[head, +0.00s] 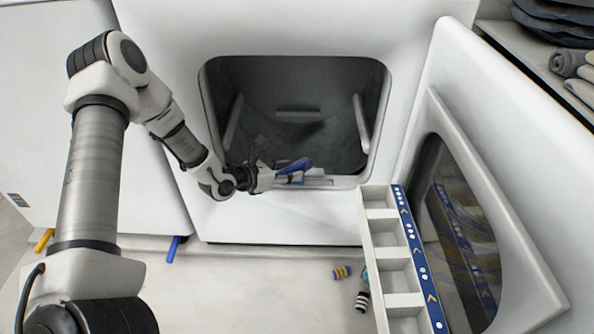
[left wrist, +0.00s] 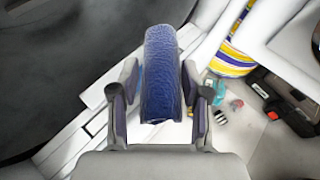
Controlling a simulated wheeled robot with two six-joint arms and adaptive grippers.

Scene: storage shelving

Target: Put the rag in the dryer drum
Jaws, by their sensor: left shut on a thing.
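The rag (head: 295,166) is a blue textured cloth. My left gripper (head: 268,178) is shut on it at the lower lip of the dryer opening. In the left wrist view the rag (left wrist: 161,75) stands up between the two fingers of my left gripper (left wrist: 160,115). The dryer drum (head: 300,100) is a dark grey cavity with pale ribs, and its interior shows at the upper left of the left wrist view (left wrist: 60,45). The rag is at the mouth of the drum; whether it is past the rim is hard to tell. My right gripper is not in view.
The dryer door (head: 540,170) stands open at the right. A white compartment rack (head: 385,255) with a blue patterned edge stands in front of it. Small striped items (head: 342,272) lie on the floor. Shelving (head: 540,48) with dark folded cloths is at the upper right.

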